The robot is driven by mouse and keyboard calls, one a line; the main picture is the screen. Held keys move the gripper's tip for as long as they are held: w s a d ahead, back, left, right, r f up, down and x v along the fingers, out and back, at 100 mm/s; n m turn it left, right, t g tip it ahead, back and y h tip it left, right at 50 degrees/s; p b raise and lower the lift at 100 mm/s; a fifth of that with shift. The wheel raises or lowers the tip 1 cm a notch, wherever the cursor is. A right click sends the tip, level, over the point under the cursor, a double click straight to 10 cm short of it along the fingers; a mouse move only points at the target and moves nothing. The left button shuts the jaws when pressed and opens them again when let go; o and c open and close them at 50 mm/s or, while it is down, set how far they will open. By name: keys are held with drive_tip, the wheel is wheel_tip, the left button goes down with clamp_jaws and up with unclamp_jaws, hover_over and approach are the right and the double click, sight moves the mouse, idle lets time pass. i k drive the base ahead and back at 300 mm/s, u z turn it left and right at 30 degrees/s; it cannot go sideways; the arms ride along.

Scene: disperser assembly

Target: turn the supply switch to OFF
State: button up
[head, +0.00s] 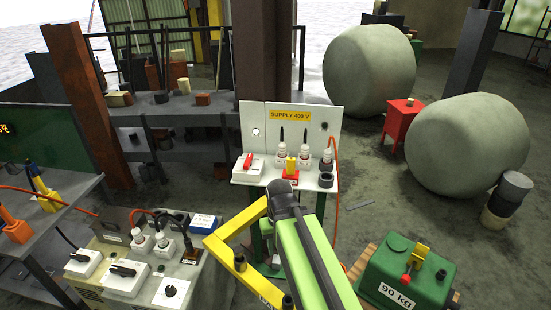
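The supply panel (315,118) is a white upright board with a yellow "SUPPLY 400 V" label. On the small white ledge at its foot, at the left, is a white switch box with a red handle (247,161), which I take to be the supply switch. The handle looks tilted; its position marks are too small to read. My green and black arm reaches up from the bottom, and its dark end (283,199) is in front of the ledge, right of and nearer than the switch. The fingers cannot be made out.
Several white plugs (327,160) and a red block with a yellow top (290,168) stand right of the switch. A grey bench with switch boxes (125,277) is at lower left. A green 90 kg weight (408,278) is at lower right. Large round boulders (470,145) lie beyond.

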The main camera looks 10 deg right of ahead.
sight(247, 164)
drive_tip(key=u, duration=0.05)
drive_tip(key=i, duration=1.5)
drive_tip(key=z, duration=0.05)
